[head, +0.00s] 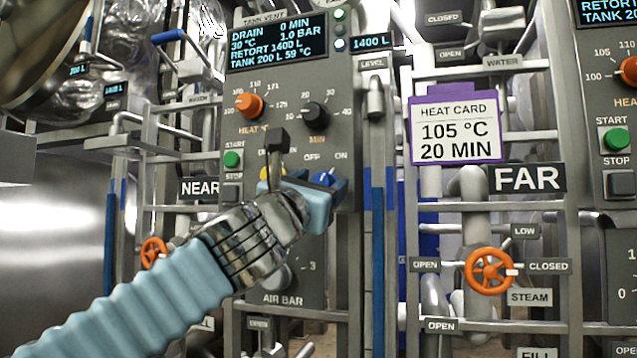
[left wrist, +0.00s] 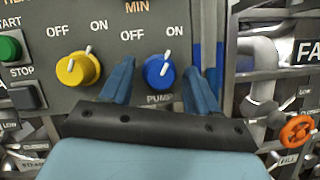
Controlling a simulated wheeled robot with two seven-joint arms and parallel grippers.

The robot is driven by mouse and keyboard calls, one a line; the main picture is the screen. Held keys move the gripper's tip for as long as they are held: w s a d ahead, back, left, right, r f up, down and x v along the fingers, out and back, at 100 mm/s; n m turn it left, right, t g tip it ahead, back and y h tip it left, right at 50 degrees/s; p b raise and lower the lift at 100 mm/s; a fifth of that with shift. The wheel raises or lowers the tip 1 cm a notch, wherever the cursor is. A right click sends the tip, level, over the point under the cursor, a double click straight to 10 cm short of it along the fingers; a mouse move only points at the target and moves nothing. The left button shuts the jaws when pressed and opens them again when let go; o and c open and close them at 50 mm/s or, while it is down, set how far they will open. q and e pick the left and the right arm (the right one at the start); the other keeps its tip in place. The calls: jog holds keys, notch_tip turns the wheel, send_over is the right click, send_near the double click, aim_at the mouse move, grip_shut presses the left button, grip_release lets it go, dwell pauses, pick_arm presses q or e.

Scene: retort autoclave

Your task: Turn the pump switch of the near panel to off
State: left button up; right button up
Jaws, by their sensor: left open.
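The near panel (head: 290,88) stands left of centre in the head view, beside a NEAR sign. Its blue pump switch (left wrist: 159,71) is a round knob with a white mark, labelled PUMP. The mark points up and slightly right, toward ON; OFF is printed at its upper left. The knob also shows in the head view (head: 324,178), partly covered by my gripper. My left gripper (head: 305,192) is open in front of the panel. In the left wrist view, its blue fingers stand on either side of the knob, with gaps visible. My right gripper is not in view.
A yellow switch (left wrist: 77,69) sits left of the pump switch, near the left finger. Green START (head: 232,159) and dark STOP buttons are farther left. Orange (head: 249,105) and black (head: 316,114) dials are above. Pipes and an orange valve wheel (head: 489,270) stand at right.

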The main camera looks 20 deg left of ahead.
pick_arm(q)
jog(key=c, duration=1)
jog(key=shift+d+n+g+y+b, duration=0.2)
jog(key=shift+n+y+b, duration=0.45)
jog(key=shift+n+y, duration=1.5)
jog(key=shift+n+g+y+b, duration=0.35)
jog(key=shift+n+y+b, duration=0.3)
jog(key=shift+n, duration=2.85)
jog(key=shift+d+n+g+y+b, duration=0.1)
jog(key=shift+n+g+y+b, duration=0.35)
jog(key=shift+n+y, duration=1.7)
jog(key=shift+c, duration=0.2)
jog(key=shift+n+h, duration=0.65)
jog(key=shift+n, duration=0.25)
jog(key=o, duration=1)
jog(key=shift+o, duration=0.2)
jog(key=shift+r, duration=0.1)
